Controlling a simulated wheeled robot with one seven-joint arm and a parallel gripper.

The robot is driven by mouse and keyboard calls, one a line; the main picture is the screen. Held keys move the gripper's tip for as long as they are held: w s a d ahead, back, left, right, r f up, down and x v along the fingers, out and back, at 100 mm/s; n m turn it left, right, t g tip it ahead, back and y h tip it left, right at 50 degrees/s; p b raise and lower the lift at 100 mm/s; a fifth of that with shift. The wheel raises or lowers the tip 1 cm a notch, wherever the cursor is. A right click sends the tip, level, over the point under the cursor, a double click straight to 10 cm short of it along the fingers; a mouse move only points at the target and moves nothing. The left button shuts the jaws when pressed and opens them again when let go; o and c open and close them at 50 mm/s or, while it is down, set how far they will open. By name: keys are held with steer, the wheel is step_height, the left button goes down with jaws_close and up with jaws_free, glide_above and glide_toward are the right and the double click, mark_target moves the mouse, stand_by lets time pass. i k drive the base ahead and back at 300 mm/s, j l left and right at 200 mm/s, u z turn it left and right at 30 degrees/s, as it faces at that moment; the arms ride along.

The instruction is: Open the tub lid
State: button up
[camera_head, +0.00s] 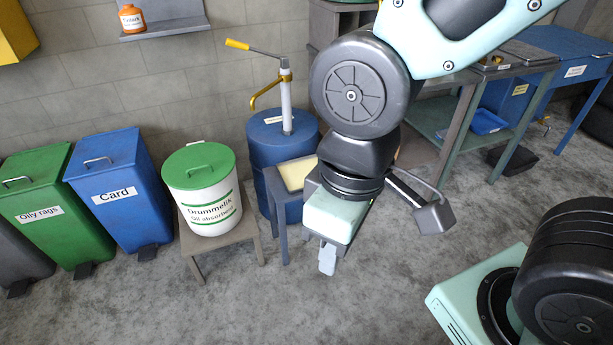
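The tub (210,211) is white with green bands and a label reading "Drummelik Oil absorber". It stands upright on a small wooden stool. The lid looks seated on the rim. My gripper (327,262) hangs pointing down to the right of the tub, well apart from it. A light grey finger shows below the pale green gripper body. I see no thing in it, and I cannot tell how far apart its fingers are.
A blue drum (262,140) with a hand pump (286,98) stands right of the tub, behind a small blue-grey stand (277,222). Blue (132,213) and green (52,226) lidded bins stand to the left. The grey floor (225,300) in front is clear.

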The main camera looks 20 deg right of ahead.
mark_target(198, 160)
steer(key=i+l+u, duration=0.1)
steer(key=i+u, duration=0.2)
steer(key=i, duration=0.25)
steer(key=i+l+u, duration=0.3)
steer(key=i, duration=0.3)
steer(key=j, duration=0.1)
